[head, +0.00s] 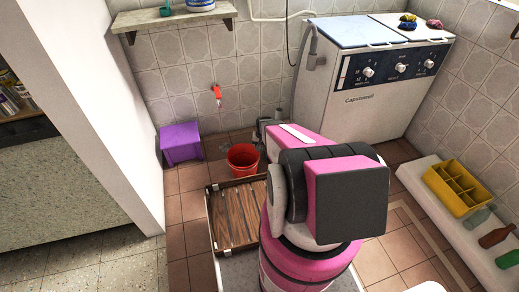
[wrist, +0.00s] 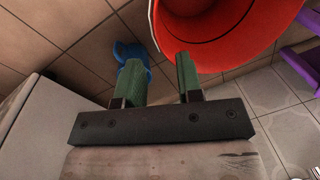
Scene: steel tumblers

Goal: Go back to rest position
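My gripper (wrist: 161,82) shows in the wrist view with its two green fingers apart and nothing between them. In the head view my arm stretches forward over the wooden crate, and the fingers are mostly hidden behind it. The red bucket (wrist: 225,48) is just beyond the fingertips, to the upper right in the wrist view. It also stands on the floor in the head view (head: 242,160). A small blue object (wrist: 131,55) lies behind the left finger, partly covered by it; I cannot tell what it is. No steel tumbler can be made out clearly.
A purple stool (head: 180,144) stands by the wall, left of the bucket. A washing machine (head: 372,75) is at the back right. A slatted wooden crate (head: 213,215) lies below my arm. A white ledge (head: 428,203) with a yellow caddy (head: 459,187) and bottles is on the right.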

